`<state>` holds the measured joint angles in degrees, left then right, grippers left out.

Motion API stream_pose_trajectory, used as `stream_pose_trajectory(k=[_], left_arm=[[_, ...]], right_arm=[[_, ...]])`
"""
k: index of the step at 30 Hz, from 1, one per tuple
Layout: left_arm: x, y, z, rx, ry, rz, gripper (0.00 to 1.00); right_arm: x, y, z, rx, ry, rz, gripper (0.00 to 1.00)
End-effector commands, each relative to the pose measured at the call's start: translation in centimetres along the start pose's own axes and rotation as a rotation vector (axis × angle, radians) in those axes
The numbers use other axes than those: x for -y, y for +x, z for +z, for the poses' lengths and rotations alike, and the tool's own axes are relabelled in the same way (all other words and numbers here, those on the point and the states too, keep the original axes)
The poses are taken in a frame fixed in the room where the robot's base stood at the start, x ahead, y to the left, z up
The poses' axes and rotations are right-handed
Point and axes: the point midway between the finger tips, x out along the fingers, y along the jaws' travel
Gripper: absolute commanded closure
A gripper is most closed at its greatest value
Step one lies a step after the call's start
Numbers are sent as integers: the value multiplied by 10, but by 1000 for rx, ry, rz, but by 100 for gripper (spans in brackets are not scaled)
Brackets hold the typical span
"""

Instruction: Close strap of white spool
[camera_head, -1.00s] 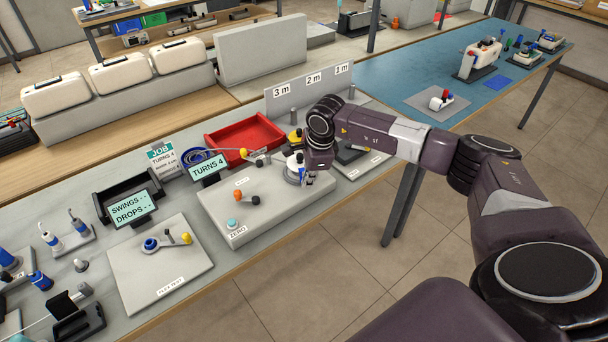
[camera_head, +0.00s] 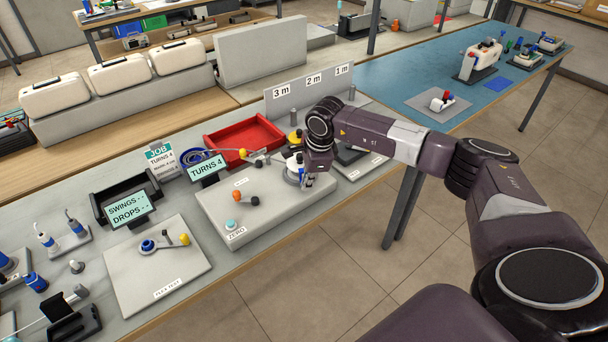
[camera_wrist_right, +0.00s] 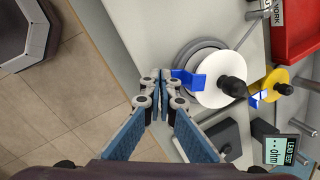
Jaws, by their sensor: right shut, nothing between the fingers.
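The white spool (camera_wrist_right: 238,62) is a white disc with a black knob, on a grey round base in the right wrist view. Its blue strap (camera_wrist_right: 190,82) sticks out past the disc's edge on the side facing my gripper. In the head view the white spool (camera_head: 292,164) is partly hidden by my right wrist. My right gripper (camera_wrist_right: 164,78) is shut and empty, its fingertips beside the blue strap's outer end; whether they touch it I cannot tell. The right gripper (camera_head: 307,182) also shows at the right end of the grey block in the head view. My left gripper is out of view.
A yellow spool (camera_wrist_right: 272,82) with a blue strap stands beside the white one. A dark meter-like device (camera_wrist_right: 282,152) sits at the lower right of the wrist view.

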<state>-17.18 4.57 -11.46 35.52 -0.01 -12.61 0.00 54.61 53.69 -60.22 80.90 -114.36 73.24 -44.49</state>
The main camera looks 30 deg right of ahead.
Motion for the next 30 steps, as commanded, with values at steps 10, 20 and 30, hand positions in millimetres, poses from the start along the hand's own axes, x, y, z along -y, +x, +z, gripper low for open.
stream_pose_trajectory(k=[10, 20, 30], left_arm=[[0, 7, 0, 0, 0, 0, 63], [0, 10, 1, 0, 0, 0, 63], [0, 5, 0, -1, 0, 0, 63]], right_arm=[[-2, 7, -1, 0, 0, 0, 100], [-2, 10, -1, 0, 0, 0, 100], [-1, 3, -1, 0, 0, -1, 100]])
